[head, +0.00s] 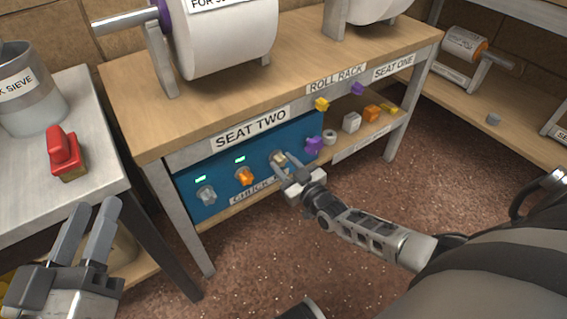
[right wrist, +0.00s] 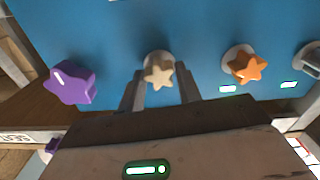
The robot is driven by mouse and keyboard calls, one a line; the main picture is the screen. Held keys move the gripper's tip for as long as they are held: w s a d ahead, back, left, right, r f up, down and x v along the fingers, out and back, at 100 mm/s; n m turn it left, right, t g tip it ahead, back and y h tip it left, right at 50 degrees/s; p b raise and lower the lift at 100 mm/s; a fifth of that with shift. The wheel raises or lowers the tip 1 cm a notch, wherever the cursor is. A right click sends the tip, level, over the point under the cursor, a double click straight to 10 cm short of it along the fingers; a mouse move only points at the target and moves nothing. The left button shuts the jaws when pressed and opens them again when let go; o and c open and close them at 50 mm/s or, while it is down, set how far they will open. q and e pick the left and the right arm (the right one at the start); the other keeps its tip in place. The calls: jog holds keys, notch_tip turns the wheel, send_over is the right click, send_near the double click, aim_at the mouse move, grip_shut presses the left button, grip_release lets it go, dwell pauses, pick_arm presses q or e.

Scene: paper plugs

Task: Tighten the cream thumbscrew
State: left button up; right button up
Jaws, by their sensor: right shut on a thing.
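The cream thumbscrew (head: 277,157) is star-shaped and sits on the blue panel (head: 222,184) under the SEAT TWO label. In the right wrist view the cream thumbscrew (right wrist: 159,73) shows on a pale round base between my fingers. My right gripper (head: 282,163) is shut on it; in the right wrist view the gripper's fingers (right wrist: 162,88) lie on both sides of it. My left gripper (head: 97,204) is open and empty at the lower left, near the side table.
Orange (head: 245,176) and grey (head: 206,195) thumbscrews sit left of the cream one, each with a green light above. A purple thumbscrew (head: 313,147) is close on its right. A red object (head: 65,153) and a sieve container (head: 30,98) stand on the side table.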

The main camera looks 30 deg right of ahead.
jog(key=shift+f+m+b, duration=0.1)
jog(key=shift+m+b, duration=0.3)
jog(key=shift+m, duration=0.8)
jog(key=m+b, duration=0.1)
jog(key=m, duration=0.3)
jog(key=m+b, duration=0.2)
jog(key=m, duration=0.4)
jog(key=shift+f+m, duration=0.1)
jog(key=shift+m, duration=0.3)
jog(key=o, duration=0.9)
jog(key=shift+r, duration=0.2)
jog(key=shift+o, duration=0.2)
jog(key=shift+s, duration=0.1)
